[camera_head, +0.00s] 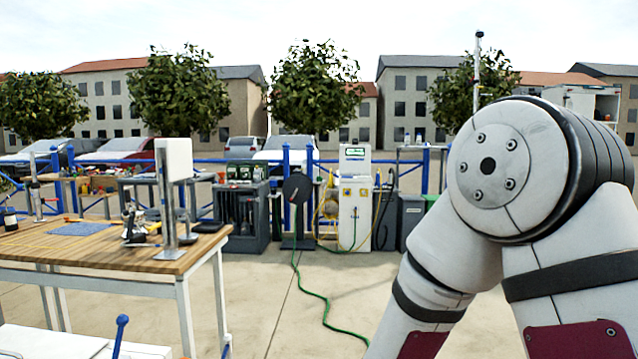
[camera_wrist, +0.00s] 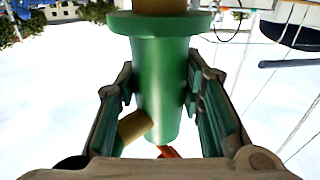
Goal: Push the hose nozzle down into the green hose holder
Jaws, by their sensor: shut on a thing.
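In the wrist view, my gripper (camera_wrist: 160,88) has its two fingers on either side of a green flanged cylinder (camera_wrist: 163,65) and is shut on it. A tan round part (camera_wrist: 160,5) shows beyond the flange at the top edge. A short tan stub (camera_wrist: 134,126) sticks out at the cylinder's lower left, and a small red part (camera_wrist: 168,152) shows at its lower end. I cannot tell whether this green piece is the hose holder or part of the nozzle. My gripper is out of the head view, where only my arm shows at right.
A wooden-topped workbench (camera_head: 100,248) with tools stands at left. A green hose (camera_head: 312,292) runs over the concrete from a dark reel stand (camera_head: 297,190). A white pump cabinet (camera_head: 355,215) and grey bins (camera_head: 411,215) stand behind. Thin wires cross the wrist view's right side.

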